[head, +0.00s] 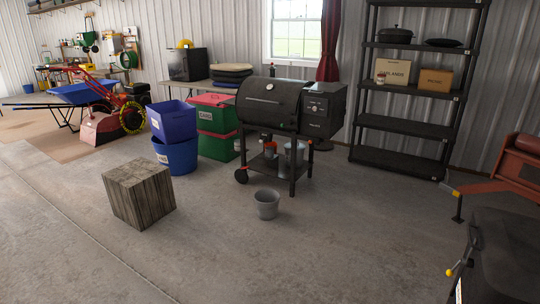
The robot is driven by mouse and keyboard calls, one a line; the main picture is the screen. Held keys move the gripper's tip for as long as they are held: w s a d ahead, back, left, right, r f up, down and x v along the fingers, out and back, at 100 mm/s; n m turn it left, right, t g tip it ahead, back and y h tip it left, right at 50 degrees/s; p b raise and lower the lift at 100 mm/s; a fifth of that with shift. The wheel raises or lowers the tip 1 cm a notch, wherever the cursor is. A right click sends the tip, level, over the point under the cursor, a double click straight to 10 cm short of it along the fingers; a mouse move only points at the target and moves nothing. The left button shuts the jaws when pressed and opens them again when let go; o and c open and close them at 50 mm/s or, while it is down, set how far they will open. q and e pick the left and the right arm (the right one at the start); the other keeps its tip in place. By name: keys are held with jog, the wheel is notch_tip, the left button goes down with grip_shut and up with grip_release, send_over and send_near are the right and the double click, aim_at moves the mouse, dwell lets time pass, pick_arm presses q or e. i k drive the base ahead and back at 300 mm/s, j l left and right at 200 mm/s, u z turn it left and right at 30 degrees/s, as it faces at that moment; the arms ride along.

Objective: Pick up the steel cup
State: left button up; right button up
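I cannot make out a thing that is surely a steel cup. A small pale container (380,79) stands on the black shelf rack beside a cardboard box, but it is too small to tell what it is. A grey bucket (267,204) stands upright and open on the floor in front of the grill. A metal-coloured pail (294,153) stands on the grill's lower shelf, partly behind a leg. Neither of my grippers shows in the head view.
A wooden block (139,193) stands on the floor at left. Blue bins (176,155), green and red totes (217,145) and a black grill (268,104) stand behind it. The shelf rack (405,128) is against the wall. Red and dark equipment (510,170) fills the right edge. The front floor is clear.

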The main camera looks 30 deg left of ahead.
aim_at(269, 153)
jog(key=i+j+u, duration=0.4)
jog(key=i, duration=0.6)
jog(key=i+u, duration=0.4)
jog(key=i, duration=2.35)
